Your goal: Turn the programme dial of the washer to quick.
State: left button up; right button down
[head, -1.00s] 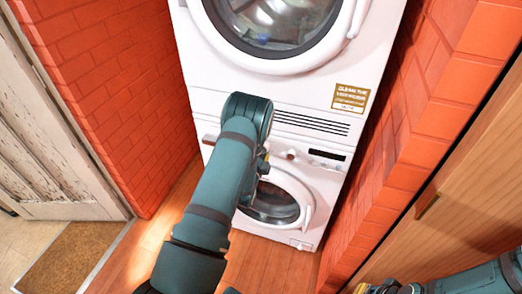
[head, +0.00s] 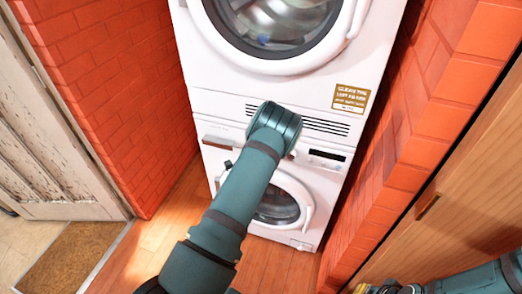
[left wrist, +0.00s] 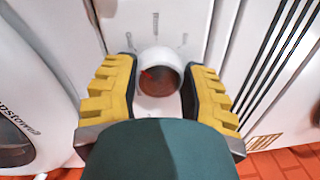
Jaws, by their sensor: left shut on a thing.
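The washer (head: 318,192) is the lower white machine, with a round door and a dark display. Its programme dial (left wrist: 160,74) shows in the left wrist view as a round white knob with a reddish-brown face and a small red mark. A few dark tick marks with tiny unreadable labels lie on the panel around it. My left gripper (left wrist: 159,88) is shut on the dial, with a yellow-padded finger on either side. In the head view my left arm largely hides this gripper and the dial area. My right gripper (head: 385,289) shows only partly at the bottom edge.
A second white machine (head: 225,82) with a large round door sits above the washer. Red brick walls (head: 105,85) stand close on both sides. A wooden panel (head: 455,170) is at right. A worn white door (head: 50,140) and a brown mat (head: 70,257) are at left.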

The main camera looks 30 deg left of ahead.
pick_arm(q)
jog(key=shift+a, duration=0.15)
jog(key=o, duration=1.2)
jog(key=shift+s, duration=0.1)
jog(key=v, duration=1.2)
